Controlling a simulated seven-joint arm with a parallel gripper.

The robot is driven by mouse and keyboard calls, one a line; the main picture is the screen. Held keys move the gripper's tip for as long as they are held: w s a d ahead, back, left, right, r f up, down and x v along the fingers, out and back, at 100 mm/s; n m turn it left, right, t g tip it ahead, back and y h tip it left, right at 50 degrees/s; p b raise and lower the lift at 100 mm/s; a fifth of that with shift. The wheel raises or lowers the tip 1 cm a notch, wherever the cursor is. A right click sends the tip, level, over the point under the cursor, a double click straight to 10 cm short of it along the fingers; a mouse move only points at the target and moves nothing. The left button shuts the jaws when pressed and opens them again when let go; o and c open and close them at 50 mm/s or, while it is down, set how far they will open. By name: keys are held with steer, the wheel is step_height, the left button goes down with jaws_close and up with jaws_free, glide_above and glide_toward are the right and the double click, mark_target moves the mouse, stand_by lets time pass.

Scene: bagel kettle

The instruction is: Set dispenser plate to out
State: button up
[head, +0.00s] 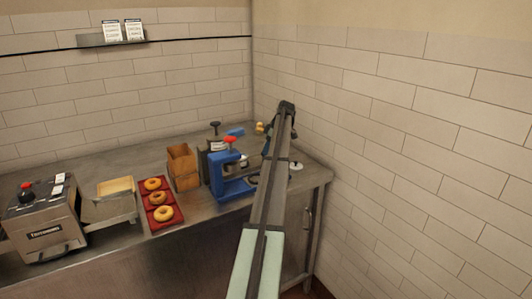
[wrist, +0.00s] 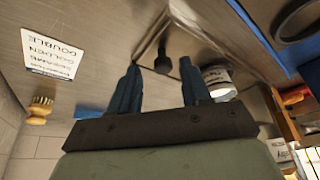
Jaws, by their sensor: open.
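In the wrist view my gripper (wrist: 159,70) is open, its two dark blue fingers apart with nothing between them. A black knob (wrist: 162,60) shows beyond the fingertips, at the end of a pale metal plate-like part (wrist: 152,38); I cannot tell for sure whether this is the dispenser plate or how it is set. In the head view a blue device (head: 228,180) with a red knob stands on the counter, with a grey metal unit (head: 213,160) with a black top behind it. My arm crosses in front of the right side and hides part of this area.
The steel counter (head: 105,172) carries a red tray (head: 176,221) of bagels, a brown box (head: 183,166) and a toaster-like machine (head: 46,222). A white cup (wrist: 219,84), a printed card (wrist: 50,53) and a brush (wrist: 40,108) show in the wrist view. A tiled wall stands close at right.

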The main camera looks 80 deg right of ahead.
steer(key=v, duration=1)
steer(key=shift+s+r, duration=0.25)
steer(key=shift+r, duration=0.05)
